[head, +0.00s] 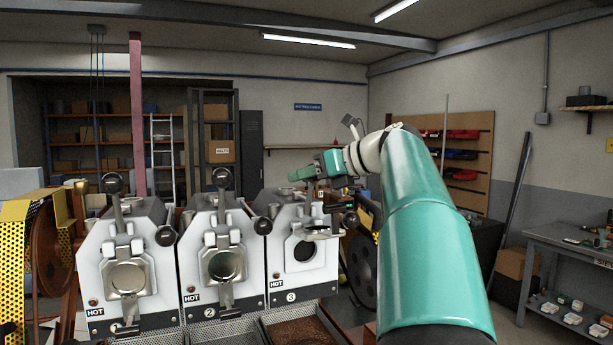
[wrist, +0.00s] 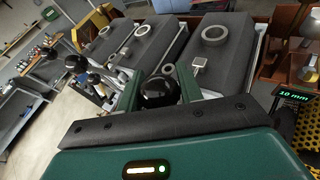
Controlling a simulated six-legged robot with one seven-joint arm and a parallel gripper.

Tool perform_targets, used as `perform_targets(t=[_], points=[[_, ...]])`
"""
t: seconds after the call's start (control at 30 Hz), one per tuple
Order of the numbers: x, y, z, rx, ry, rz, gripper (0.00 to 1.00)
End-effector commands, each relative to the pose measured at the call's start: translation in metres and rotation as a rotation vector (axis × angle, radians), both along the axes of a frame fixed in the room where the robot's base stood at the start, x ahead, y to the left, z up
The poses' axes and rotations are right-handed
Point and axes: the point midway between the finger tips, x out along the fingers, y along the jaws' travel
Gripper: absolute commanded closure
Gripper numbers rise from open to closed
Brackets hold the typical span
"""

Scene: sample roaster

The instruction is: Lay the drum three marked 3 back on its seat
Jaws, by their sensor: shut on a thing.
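Drum three (head: 287,272) is the rightmost of a row of white roaster units, with a 3 on its lower front. Its front shows a round dark opening (head: 304,251), with a metal flap (head: 318,231) swung up above it. My gripper (head: 303,175) is over the top of this unit at the end of my arm. In the wrist view, my gripper's green fingers (wrist: 157,88) are closed around a black ball knob (wrist: 158,93). The knob's stem is mostly hidden. I cannot tell whether the drum rests on its seat.
Unit 2 (head: 208,275) and another unit (head: 115,275) stand to the left, with upright levers and HOT labels. Mesh trays (head: 225,331) and one holding brown beans (head: 296,328) lie in front. A "10 mm" display (wrist: 292,97) shows at right in the wrist view.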

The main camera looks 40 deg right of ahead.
Motion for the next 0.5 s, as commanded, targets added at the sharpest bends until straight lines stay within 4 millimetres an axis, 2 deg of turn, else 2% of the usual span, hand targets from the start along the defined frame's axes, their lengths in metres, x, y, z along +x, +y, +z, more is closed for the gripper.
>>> perform_targets(t=[0.33, 0.37, 0.43, 0.5], points=[[0.0003, 0.0000, 0.0008, 0.001, -0.005, -0.003, 1.00], [0.0003, 0.0000, 0.0006, 0.001, -0.005, -0.002, 0.58], [0.0004, 0.0002, 0.0005, 0.001, -0.004, -0.002, 0.44], [0.0002, 0.0004, 0.0008, 0.001, -0.004, -0.001, 0.43]])
